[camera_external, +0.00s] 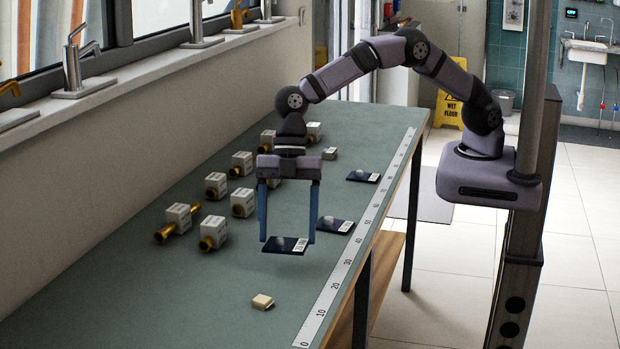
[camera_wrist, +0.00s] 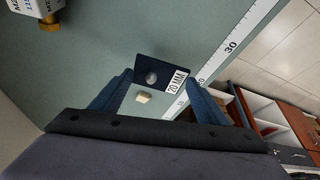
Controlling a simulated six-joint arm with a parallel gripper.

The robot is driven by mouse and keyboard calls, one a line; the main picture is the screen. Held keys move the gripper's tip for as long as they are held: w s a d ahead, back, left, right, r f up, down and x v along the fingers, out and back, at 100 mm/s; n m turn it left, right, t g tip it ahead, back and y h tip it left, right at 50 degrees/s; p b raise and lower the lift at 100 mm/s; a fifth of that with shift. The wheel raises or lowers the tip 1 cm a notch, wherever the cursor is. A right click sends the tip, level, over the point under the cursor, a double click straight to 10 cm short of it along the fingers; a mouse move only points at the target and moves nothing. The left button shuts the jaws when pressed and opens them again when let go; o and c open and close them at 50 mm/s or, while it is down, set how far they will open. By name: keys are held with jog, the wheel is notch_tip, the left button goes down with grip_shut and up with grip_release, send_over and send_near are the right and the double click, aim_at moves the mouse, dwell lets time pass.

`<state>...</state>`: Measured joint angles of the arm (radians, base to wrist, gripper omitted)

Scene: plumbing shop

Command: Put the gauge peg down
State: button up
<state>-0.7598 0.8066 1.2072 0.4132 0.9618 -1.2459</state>
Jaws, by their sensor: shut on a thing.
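The gauge peg (camera_external: 275,246) is a dark blue flat plate with a small grey knob and a white label. My gripper (camera_external: 288,240) points down with its two blue fingers at the left and right ends of the plate, shut on it. In the wrist view the gauge peg (camera_wrist: 150,62) sits across the fingertips, and its label reads 20 MM. It looks held above the green bench top (camera_external: 200,310); the exact height is hard to tell.
Two similar dark plates (camera_external: 326,226) (camera_external: 358,177) lie near the ruler strip (camera_external: 345,262) on the bench's right edge. White-boxed brass fittings (camera_external: 242,203) stand to the left. A small cream block (camera_external: 262,301) lies in front, and another (camera_external: 329,153) behind. The front left bench is clear.

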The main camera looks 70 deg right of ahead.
aim_at(287, 240)
notch_tip(287, 240, up, 4)
jog(key=shift+r+b, duration=0.1)
jog(key=shift+b, duration=0.25)
jog(key=shift+w+r, duration=0.15)
jog(key=shift+r, duration=0.05)
jog(key=w+d+p, duration=0.2)
jog(key=w+d, duration=0.7)
jog(key=d, duration=0.5)
jog(key=shift+w+r+m+t, duration=0.2)
jog(key=shift+w+m+t, duration=0.1)
jog(key=shift+m+t, duration=0.1)
jog(key=shift+f, duration=0.15)
jog(key=shift+f+p, duration=1.8)
jog(key=shift+f, duration=3.1)
jog(key=shift+f, duration=0.1)
